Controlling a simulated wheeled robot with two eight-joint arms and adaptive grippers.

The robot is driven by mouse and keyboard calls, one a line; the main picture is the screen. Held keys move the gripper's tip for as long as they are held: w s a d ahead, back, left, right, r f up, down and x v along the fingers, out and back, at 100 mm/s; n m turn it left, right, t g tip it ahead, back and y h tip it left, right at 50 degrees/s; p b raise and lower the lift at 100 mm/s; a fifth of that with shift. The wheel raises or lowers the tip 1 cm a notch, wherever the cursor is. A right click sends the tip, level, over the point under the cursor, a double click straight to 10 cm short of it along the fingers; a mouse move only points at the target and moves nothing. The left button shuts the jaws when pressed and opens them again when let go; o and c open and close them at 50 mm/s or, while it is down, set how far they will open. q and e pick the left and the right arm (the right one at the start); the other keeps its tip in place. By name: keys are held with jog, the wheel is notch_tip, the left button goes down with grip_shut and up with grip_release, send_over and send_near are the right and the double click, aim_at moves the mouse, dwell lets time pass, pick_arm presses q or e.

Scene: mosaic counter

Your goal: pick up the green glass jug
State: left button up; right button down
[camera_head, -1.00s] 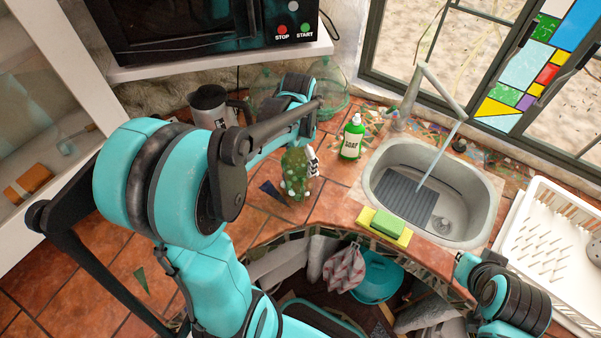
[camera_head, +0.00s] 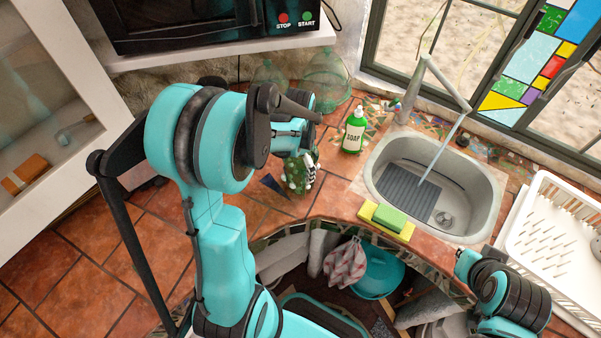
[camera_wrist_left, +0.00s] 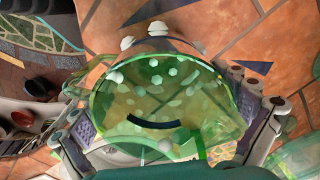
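The green glass jug (camera_wrist_left: 160,95) fills the middle of the left wrist view, seen from above into its see-through body with pale raised dots. In the head view the jug (camera_head: 297,176) stands on the tiled counter left of the soap bottle, partly covered by my left arm. My left gripper (camera_wrist_left: 165,116) is open, with one finger on each side of the jug, close to its wall. I cannot make out firm contact. In the head view only a striped finger shows beside the jug. My right gripper is out of view; only part of that arm shows at lower right.
A soap bottle (camera_head: 353,133) stands right of the jug. The sink (camera_head: 481,187) with running water, and a sponge (camera_head: 390,217), lie further right. Glass vessels (camera_head: 327,78) stand behind under the microwave shelf (camera_head: 215,52). The counter's front edge curves close before the jug.

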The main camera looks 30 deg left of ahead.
pick_arm(q)
jog(key=c, duration=0.9)
